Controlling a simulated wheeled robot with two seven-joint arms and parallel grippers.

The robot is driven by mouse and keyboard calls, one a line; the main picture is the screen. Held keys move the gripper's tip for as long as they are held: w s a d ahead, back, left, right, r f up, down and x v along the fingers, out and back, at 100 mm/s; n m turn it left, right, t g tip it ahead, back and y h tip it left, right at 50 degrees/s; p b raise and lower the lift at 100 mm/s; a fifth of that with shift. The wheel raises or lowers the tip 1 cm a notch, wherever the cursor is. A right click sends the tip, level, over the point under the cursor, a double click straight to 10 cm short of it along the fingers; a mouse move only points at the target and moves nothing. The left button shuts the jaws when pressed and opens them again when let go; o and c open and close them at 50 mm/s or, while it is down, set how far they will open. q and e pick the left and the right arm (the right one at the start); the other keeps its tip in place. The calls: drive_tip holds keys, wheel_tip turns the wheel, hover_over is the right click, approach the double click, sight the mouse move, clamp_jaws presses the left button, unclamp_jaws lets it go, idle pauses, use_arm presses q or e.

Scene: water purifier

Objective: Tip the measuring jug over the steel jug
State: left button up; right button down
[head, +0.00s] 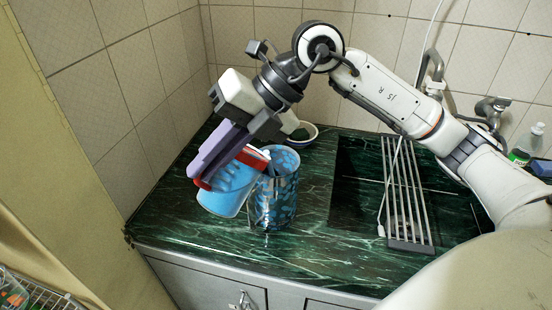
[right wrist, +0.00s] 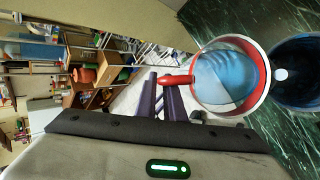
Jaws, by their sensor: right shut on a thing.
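The measuring jug (head: 225,189) is blue with a red rim and a red handle. It is in the air over the left part of the counter, tilted with its mouth toward the steel jug. My right gripper (head: 208,160) is shut on its handle; the purple fingers also show in the right wrist view (right wrist: 166,92). The measuring jug's open mouth (right wrist: 228,80) shows a light blue inside; I cannot tell how much water it holds. My left gripper is not in view.
A bowl (head: 302,134) sits behind the steel jug. On the right is a sink with a metal rack (head: 408,200) across it and a tap (head: 433,70). A bottle (head: 526,146) and a blue sponge (head: 541,168) are at far right. Tiled walls close the back and left.

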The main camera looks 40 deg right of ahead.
drive_tip(key=shift+w+d+r+y, duration=0.1)
drive_tip(key=shift+d+r+y, duration=0.05)
drive_tip(key=shift+d+y, duration=0.3)
drive_tip(key=shift+w+d+r+y, duration=0.15)
drive_tip(key=shift+d+y, duration=0.15)
drive_tip(key=shift+y, duration=0.15)
idle(1.0)
drive_tip(key=shift+d+r+m+y, duration=0.3)
drive_tip(key=shift+r+y, duration=0.15)
drive_tip(key=shift+y, duration=0.05)
idle(0.4)
drive_tip(key=shift+d+r+y, duration=0.35)
drive_tip(key=shift+r+y, duration=0.05)
idle(0.4)
drive_tip(key=shift+w+d+r+m+y+b, duration=0.2)
drive_tip(key=shift+d+r+m+y+b, duration=0.4)
drive_tip(key=shift+b, duration=0.9)
